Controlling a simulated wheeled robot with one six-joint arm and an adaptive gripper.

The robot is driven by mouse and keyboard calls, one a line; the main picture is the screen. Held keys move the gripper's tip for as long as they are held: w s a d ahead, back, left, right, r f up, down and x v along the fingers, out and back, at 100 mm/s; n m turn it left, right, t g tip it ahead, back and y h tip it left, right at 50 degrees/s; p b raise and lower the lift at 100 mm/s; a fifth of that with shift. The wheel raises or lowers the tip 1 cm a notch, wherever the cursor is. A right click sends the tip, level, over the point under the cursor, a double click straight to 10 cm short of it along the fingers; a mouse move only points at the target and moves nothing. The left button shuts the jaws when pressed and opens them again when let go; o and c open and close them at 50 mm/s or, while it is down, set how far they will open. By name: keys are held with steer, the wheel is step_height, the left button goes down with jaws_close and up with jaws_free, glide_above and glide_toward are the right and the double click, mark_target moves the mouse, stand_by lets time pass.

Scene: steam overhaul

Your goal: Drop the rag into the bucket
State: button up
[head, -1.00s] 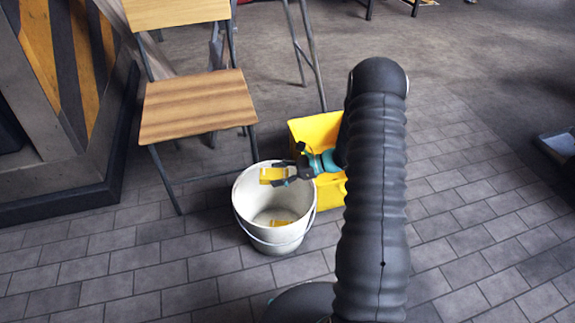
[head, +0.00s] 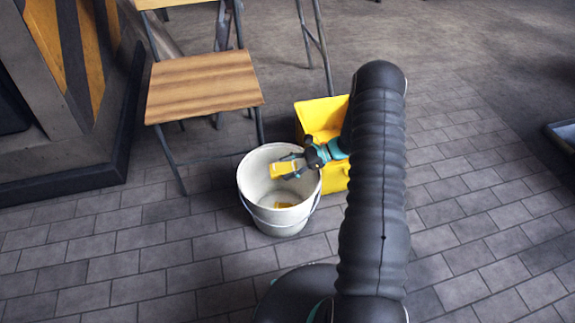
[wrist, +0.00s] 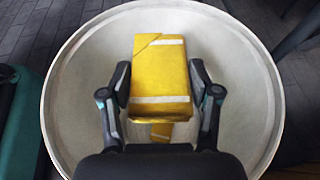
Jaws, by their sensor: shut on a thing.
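A white bucket (head: 278,216) with a wire handle stands on the paved floor, left of my arm in the head view; its round wall (wrist: 75,110) fills most of the wrist view. My gripper (head: 294,168) is over the bucket's mouth, shut on a folded yellow rag (head: 283,171) with pale stripes. In the wrist view the rag (wrist: 160,72) sits between the two fingers of my gripper (wrist: 160,95), inside the rim's outline. Another yellow piece with a pale stripe (head: 283,205) lies on the bucket's floor, and it shows partly below the held rag (wrist: 161,130).
A yellow container (head: 322,115) stands just behind and right of the bucket. A folding chair with a wooden seat (head: 203,87) stands behind left. A dark striped structure (head: 60,150) is at far left.

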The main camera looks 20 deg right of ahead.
steer(key=shift+f, duration=0.15)
steer(key=o, duration=1.2)
steer(key=v, duration=1.2)
